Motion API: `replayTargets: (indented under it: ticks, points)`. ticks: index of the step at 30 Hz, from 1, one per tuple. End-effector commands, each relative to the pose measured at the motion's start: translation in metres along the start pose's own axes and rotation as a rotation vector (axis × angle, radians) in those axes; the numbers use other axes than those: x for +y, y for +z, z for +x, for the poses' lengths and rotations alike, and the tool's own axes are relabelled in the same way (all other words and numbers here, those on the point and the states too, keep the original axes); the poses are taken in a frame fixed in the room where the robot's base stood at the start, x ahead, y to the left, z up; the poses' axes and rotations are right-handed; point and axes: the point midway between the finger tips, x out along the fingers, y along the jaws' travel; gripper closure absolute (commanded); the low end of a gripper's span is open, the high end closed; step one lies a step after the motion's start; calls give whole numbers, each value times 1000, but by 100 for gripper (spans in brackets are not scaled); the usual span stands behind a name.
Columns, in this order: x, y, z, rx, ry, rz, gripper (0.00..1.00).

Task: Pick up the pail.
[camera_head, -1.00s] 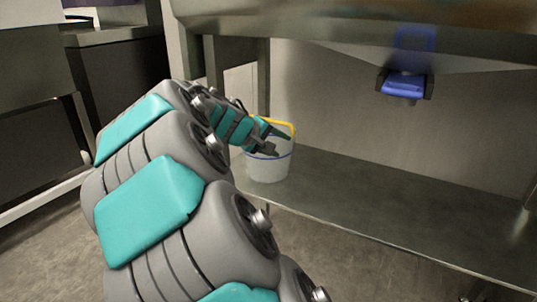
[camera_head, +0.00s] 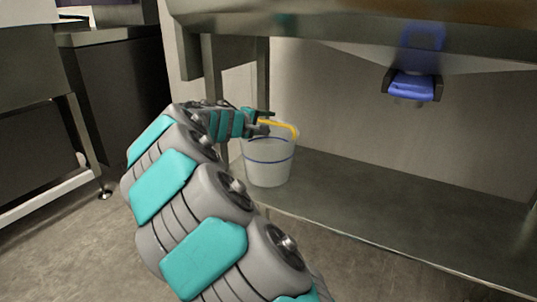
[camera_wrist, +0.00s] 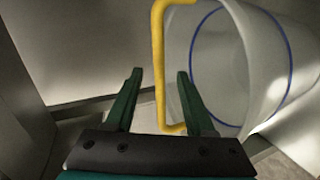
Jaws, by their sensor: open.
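The pail (camera_head: 268,163) is white with a blue band and a yellow handle (camera_head: 283,126). It stands upright at the left end of the low metal shelf. In the wrist view the pail (camera_wrist: 262,70) fills the right side. My gripper (camera_head: 268,118) is at the pail's rim, beside the handle. In the wrist view my gripper (camera_wrist: 160,80) is open, and the yellow handle (camera_wrist: 158,60) passes between its two fingers, closer to the right one. I cannot tell whether a finger touches it.
The low shelf (camera_head: 400,205) is bare to the right of the pail. A metal table post (camera_head: 262,80) rises just behind the pail. A blue latch-like part (camera_head: 413,87) hangs under the metal top (camera_head: 340,25). Dark equipment (camera_head: 115,100) stands at the left.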

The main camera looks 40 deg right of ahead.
Motion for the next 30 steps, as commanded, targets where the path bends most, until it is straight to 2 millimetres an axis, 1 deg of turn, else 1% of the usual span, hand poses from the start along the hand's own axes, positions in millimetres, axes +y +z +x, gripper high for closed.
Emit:
replayTargets:
  ticks: [5,12,15,20,23,30]
  points:
    - [0,-2,14,0,-2,0,46]
    - [0,-6,46,2,-3,2,46]
    - [0,-6,51,3,-2,1,46]
    - [-1,-6,51,3,-2,1,46]
    - [-1,-6,51,3,-2,1,55]
    - [-1,-6,51,2,-2,1,82]
